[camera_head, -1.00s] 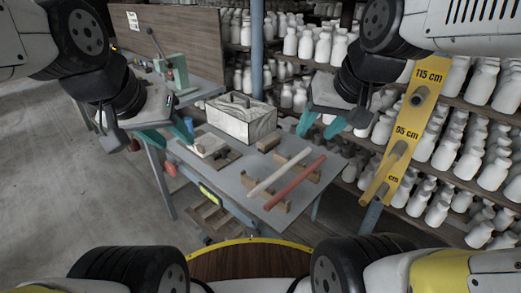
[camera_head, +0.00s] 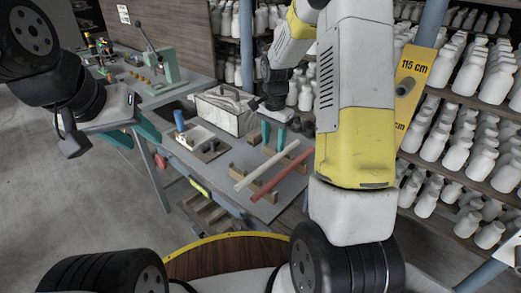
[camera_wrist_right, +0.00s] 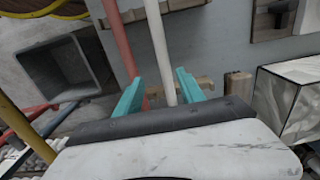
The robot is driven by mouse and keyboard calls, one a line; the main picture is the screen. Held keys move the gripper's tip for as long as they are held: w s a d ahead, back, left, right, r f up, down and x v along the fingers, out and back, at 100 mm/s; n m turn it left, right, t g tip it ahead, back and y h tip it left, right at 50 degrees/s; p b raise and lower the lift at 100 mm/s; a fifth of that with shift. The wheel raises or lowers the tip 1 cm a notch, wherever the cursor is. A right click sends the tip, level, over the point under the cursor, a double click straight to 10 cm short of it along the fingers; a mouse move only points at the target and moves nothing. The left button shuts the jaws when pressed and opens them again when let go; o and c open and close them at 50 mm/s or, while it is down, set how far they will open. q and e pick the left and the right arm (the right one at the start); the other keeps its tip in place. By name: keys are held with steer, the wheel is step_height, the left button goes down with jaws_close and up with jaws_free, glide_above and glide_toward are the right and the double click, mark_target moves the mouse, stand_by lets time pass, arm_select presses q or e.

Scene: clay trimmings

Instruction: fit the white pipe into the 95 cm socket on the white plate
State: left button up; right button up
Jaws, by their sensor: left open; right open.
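The white pipe (camera_head: 258,171) lies on wooden rests on the grey table, beside a parallel red pipe (camera_head: 272,183). My right gripper (camera_head: 273,134) is open near the pipe's far end. In the right wrist view the white pipe (camera_wrist_right: 158,45) runs between the open teal fingers (camera_wrist_right: 160,92), with the red pipe (camera_wrist_right: 120,42) to its left. I cannot tell how far above the pipe the fingers are. My left gripper (camera_head: 133,136) is open left of the table. The labelled socket plate (camera_head: 416,66) is yellow, not white; my right arm hides its 95 cm socket.
A marbled white box (camera_head: 222,116) and a small white fixture with a blue handle (camera_head: 180,121) stand on the table (camera_head: 212,165). A green press (camera_head: 161,62) stands on the bench behind. Shelves of white bottles (camera_head: 457,145) stand at the right.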

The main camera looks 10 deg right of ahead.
mark_target(271, 160)
steer(key=f, duration=0.8)
steer(key=shift+w+a+f, duration=0.15)
steer(key=shift+w+a, duration=0.1)
steer(key=shift+w, duration=0.15)
jaws_close()
